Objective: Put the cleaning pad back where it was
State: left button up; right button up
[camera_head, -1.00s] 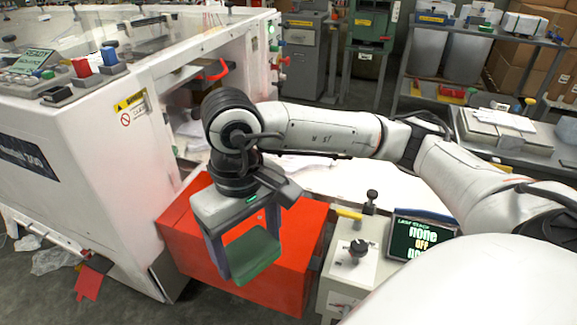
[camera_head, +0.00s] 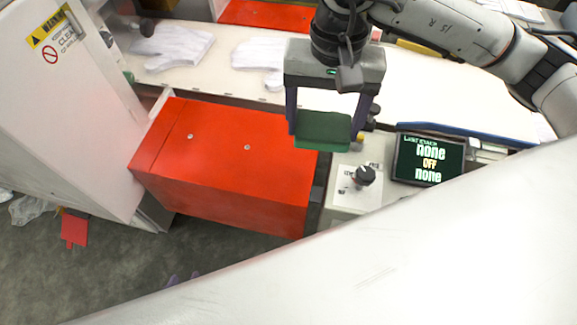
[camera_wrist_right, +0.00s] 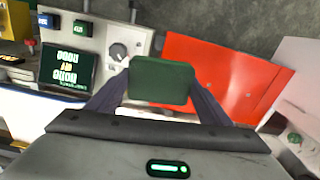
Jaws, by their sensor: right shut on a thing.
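The green cleaning pad (camera_head: 322,127) is held between the purple fingers of my right gripper (camera_head: 323,120). It hangs above the right end of the red box, close to the control panel. In the right wrist view, the pad (camera_wrist_right: 162,82) sits between both fingertips. The gripper is shut on it, and nothing below touches it that I can see. My left gripper (camera_head: 183,278) shows only as two small purple tips low in the head view. The rest of it is hidden behind a white part of me, so its opening is unclear.
A red box (camera_head: 220,160) stands below and left of the pad. A panel with a knob (camera_head: 364,176) and a screen (camera_head: 430,160) are at its right. White gloves (camera_head: 172,46) lie on the white table (camera_head: 200,82) behind. A white machine (camera_head: 65,110) stands at left.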

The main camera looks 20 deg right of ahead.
aim_at(308, 123)
jog(key=m, duration=0.3)
jog(key=w+a+f+m+b, duration=0.1)
jog(key=m, duration=0.1)
jog(key=a+f+m, duration=0.1)
jog(key=m, duration=0.2)
jog(key=shift+w+a+f+m+b, duration=0.15)
jog(key=shift+w+f+m+b, duration=0.05)
jog(key=shift+w+m+b, duration=0.1)
jog(key=a+f+m, duration=0.1)
jog(key=f+m, duration=0.2)
jog(key=m, duration=0.2)
jog(key=w+a+f+m+b, duration=0.1)
jog(key=f+m, duration=0.2)
jog(key=m, duration=0.2)
jog(key=w+a+f+m+b, duration=0.1)
jog(key=a+f+m, duration=0.1)
jog(key=m, duration=0.3)
jog(key=shift+w+f, duration=0.1)
jog(key=shift+f, duration=0.4)
notch_tip(308, 123, down, 4)
jog(key=shift+a+f, duration=0.1)
jog(key=shift+f, duration=0.1)
